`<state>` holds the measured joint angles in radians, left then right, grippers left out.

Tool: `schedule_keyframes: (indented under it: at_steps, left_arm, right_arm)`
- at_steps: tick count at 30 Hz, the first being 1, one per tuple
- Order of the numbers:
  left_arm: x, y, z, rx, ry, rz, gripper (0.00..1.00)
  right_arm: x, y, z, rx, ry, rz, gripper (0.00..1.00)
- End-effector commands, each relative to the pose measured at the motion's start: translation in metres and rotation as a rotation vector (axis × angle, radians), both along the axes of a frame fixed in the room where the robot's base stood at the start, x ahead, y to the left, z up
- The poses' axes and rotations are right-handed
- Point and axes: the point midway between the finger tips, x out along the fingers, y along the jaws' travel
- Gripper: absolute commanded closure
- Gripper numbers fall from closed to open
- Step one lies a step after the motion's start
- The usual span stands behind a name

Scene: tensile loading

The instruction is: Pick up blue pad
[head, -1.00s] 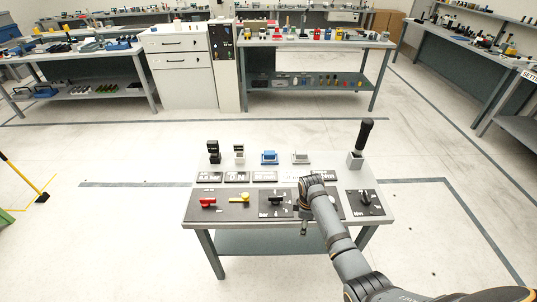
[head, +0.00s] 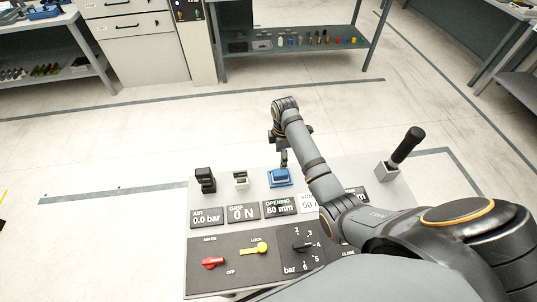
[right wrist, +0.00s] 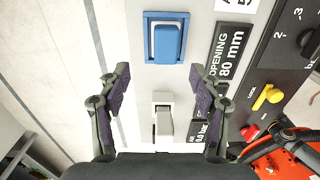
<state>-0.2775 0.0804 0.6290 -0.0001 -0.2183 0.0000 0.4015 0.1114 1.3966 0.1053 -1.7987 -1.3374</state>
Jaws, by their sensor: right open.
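My left gripper is not in view.
A white-grey block (right wrist: 164,118) lies between the finger lines in the wrist view. A black block (head: 205,180) stands left of it in the head view. A black-handled lever (head: 404,148) rises at the right. Red (head: 212,263) and yellow (head: 254,248) handles sit in front.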

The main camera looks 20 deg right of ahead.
Motion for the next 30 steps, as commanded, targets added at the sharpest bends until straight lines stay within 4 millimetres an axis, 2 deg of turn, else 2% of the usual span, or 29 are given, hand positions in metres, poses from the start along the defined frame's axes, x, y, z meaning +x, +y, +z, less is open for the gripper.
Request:
schedule_keyframes:
  at_steps: [3, 6, 10, 13, 17, 21, 23, 26, 30]
  left_arm:
    - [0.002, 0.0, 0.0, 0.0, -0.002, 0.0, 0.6]
    - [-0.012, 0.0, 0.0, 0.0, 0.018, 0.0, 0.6]
    - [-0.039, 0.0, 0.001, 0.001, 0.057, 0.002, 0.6]
    - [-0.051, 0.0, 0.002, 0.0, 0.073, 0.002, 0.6]
    - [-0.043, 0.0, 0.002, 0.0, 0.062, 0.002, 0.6]
    - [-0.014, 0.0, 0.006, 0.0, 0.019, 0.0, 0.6]
    - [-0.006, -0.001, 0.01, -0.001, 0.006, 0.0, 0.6]
    - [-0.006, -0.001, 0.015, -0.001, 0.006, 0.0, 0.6]
    - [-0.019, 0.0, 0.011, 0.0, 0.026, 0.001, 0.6]
  right_arm:
    - [-0.001, 0.0, 0.0, 0.001, 0.002, 0.0, 0.36]
    - [-0.001, 0.0, -0.003, 0.0, 0.003, -0.001, 0.36]
    - [-0.002, 0.0, -0.024, 0.0, 0.005, -0.001, 0.36]
    - [-0.002, 0.0, -0.041, 0.0, 0.004, -0.001, 0.36]
    - [-0.002, 0.0, -0.052, -0.001, 0.001, -0.001, 0.36]
    - [-0.002, 0.0, -0.056, 0.0, 0.002, -0.001, 0.36]
    - [-0.003, 0.001, -0.062, 0.001, 0.004, -0.001, 0.36]
    - [-0.005, 0.003, -0.08, 0.001, 0.005, 0.0, 0.36]
    - [-0.005, 0.003, -0.101, 0.001, 0.003, 0.0, 0.36]
